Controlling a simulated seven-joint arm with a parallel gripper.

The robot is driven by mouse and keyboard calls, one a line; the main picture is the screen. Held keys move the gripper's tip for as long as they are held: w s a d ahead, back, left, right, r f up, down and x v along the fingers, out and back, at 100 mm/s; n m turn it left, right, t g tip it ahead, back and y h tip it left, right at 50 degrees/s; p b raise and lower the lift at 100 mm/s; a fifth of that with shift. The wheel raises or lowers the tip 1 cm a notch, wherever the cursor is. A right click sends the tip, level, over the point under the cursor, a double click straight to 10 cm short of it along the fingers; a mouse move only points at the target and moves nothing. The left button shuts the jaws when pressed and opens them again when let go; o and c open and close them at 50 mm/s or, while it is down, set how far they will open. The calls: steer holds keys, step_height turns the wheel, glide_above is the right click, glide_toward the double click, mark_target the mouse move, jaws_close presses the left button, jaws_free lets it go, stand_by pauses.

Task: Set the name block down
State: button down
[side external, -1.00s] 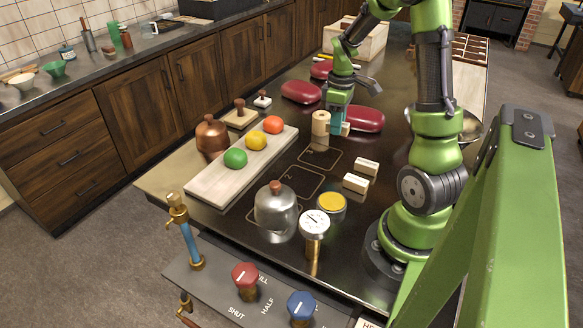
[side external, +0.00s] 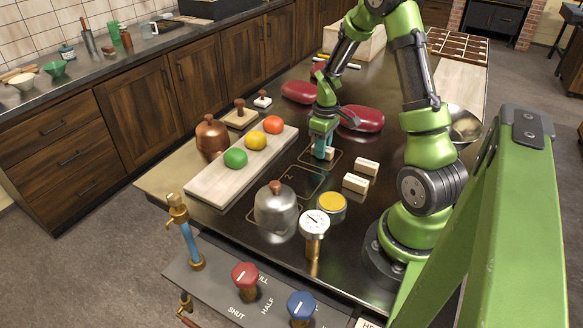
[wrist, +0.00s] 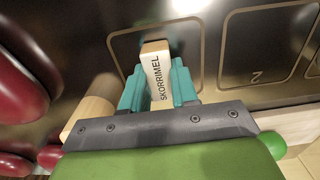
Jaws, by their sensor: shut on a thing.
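My gripper (side external: 322,153) is shut on the name block, a pale wooden block (wrist: 160,75) with a white face lettered SKORRIMEL in the wrist view. The teal fingers clasp it from both sides. In the side view only a small part of the block (side external: 329,153) shows by the fingertips. It is at the far outlined square (side external: 338,160) on the dark worktop, low over or on the surface; I cannot tell whether it touches. Another outlined square, marked 2 (side external: 287,177), lies nearer the camera.
Two other pale blocks (side external: 366,166) (side external: 356,183) lie to the right. A wooden cylinder (wrist: 92,105) is close beside the fingers in the wrist view. A board with coloured balls (side external: 215,185) lies left.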

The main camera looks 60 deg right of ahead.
steer(key=shift+f, duration=0.1)
steer(key=c, duration=0.9)
jaws_free()
steer(key=shift+o, duration=0.2)
step_height(320, 180, up, 12)
steer(key=a+r+m+t, duration=0.15)
steer(key=a+r, duration=0.25)
steer(key=a, duration=0.4)
steer(key=a+r+t, duration=0.2)
steer(key=a+r, duration=0.3)
steer(key=a, duration=0.2)
steer(key=s+a+r+m+t+y, duration=0.1)
steer(key=s+a+t, duration=0.1)
steer(key=a, duration=0.3)
steer(key=s+a+r+m+t+y, duration=0.1)
steer(key=s+a+r, duration=0.1)
steer(key=s+a, duration=0.2)
steer(key=shift+a+t, duration=0.35)
steer(key=shift+a, duration=0.8)
steer(key=shift+m, duration=0.25)
